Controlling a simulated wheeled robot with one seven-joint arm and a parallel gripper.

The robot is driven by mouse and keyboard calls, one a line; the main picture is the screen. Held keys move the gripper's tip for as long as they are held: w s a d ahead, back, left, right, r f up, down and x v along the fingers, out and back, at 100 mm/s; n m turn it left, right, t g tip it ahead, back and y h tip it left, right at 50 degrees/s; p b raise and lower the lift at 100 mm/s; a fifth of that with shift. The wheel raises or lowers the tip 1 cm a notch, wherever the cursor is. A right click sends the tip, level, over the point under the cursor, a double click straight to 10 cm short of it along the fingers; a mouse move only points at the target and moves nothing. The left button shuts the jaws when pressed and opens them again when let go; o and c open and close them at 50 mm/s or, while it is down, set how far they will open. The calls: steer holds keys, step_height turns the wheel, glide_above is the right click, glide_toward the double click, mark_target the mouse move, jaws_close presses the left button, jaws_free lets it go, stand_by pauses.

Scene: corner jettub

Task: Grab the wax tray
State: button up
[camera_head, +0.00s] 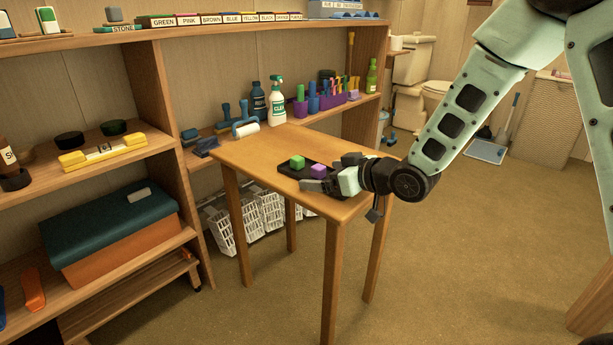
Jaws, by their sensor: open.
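A small black tray (287,171) lies flat on the wooden table (250,157), near its right side. My gripper (311,186) reaches in from the right, low over the near right part of the tray. It is open, with its fingers beside the purple block. The arm hides the tray's right end. I cannot tell whether the fingers touch the tray.
Shelves with bottles and labelled boxes line the wall behind and left. White baskets (262,217) are under the table. The left tabletop and right floor are clear.

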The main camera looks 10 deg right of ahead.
steer(key=c, duration=1)
